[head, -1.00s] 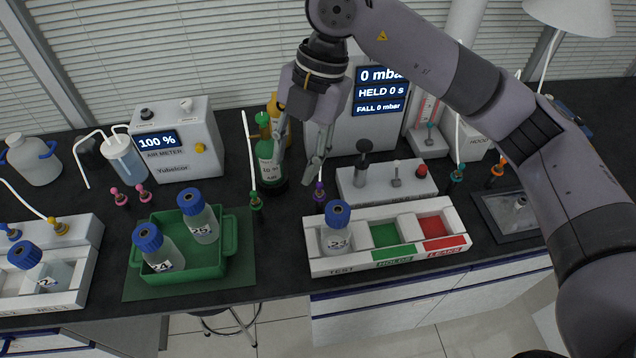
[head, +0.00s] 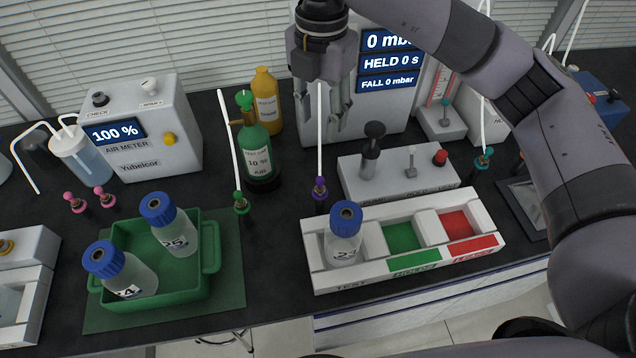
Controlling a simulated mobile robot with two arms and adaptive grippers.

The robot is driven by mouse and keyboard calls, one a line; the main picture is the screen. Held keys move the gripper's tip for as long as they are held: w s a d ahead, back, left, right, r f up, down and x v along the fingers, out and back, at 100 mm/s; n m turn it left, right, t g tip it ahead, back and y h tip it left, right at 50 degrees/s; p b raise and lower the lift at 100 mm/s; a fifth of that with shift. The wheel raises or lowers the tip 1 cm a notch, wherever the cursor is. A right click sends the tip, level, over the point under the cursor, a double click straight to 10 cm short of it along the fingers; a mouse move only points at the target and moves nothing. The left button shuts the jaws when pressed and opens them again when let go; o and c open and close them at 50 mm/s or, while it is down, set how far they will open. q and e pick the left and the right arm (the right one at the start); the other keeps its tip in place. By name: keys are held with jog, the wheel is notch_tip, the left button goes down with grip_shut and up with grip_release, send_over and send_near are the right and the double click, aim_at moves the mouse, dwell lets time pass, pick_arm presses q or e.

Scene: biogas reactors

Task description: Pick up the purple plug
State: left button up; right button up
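The purple plug (head: 320,188) stands upright on the dark bench, behind the white test rack, with a white tube rising from it. My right gripper (head: 334,130) hangs above and slightly behind it, fingers pointing down. Its fingers are spread apart and nothing shows held in them; the white tube passes by the fingers in the picture. The fingertips look apart from the plug's body. My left gripper is not in view.
A test rack (head: 318,274) with a blue-capped bottle (head: 344,240) stands in front of the plug. A grey box with knobs (head: 400,180) is to the right. A green plug (head: 241,203) and green gas bottle (head: 257,155) are to the left.

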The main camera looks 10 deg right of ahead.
jog(key=p, duration=0.3)
send_near(320, 177)
notch_tip(320, 177, down, 5)
jog(key=shift+f, duration=0.15)
jog(key=shift+s+f+p, duration=0.1)
jog(key=shift+f+p, duration=0.25)
jog(key=shift+f, duration=0.25)
notch_tip(320, 177, down, 4)
jog(key=shift+r+p, duration=0.2)
jog(key=shift+p, duration=0.5)
jog(key=shift+f, duration=0.3)
jog(key=shift+c, duration=0.3)
grip_shut()
